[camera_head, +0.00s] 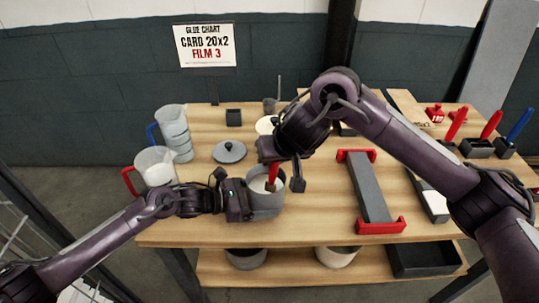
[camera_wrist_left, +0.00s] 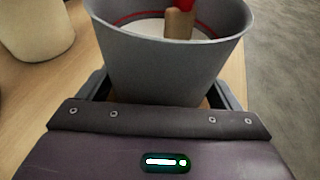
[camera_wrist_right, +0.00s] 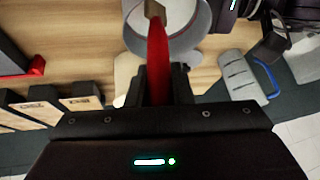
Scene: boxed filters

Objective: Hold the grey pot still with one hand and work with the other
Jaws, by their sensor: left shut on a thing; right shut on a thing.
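The grey pot (camera_head: 264,207) stands upright near the front edge of the table and holds white contents. My left gripper (camera_head: 250,198) is shut on its wall from the left; in the left wrist view the fingers lie on both sides of the pot (camera_wrist_left: 160,75). My right gripper (camera_head: 273,165) is shut on a red-handled tool (camera_head: 272,178) above the pot. The tool (camera_wrist_right: 158,60) points down into the pot, and its brown lower end shows against the white contents in the left wrist view. Whether it touches the contents or the wall, I cannot tell.
A grey lid (camera_head: 229,153) lies behind the pot. Jugs with a blue handle (camera_head: 174,134) and a red handle (camera_head: 157,168) stand left. A grey bar with red ends (camera_head: 370,188) lies right. Red and blue tools (camera_head: 519,124) stand in holders far right. A wall sign (camera_head: 205,45) reads "FILM 3".

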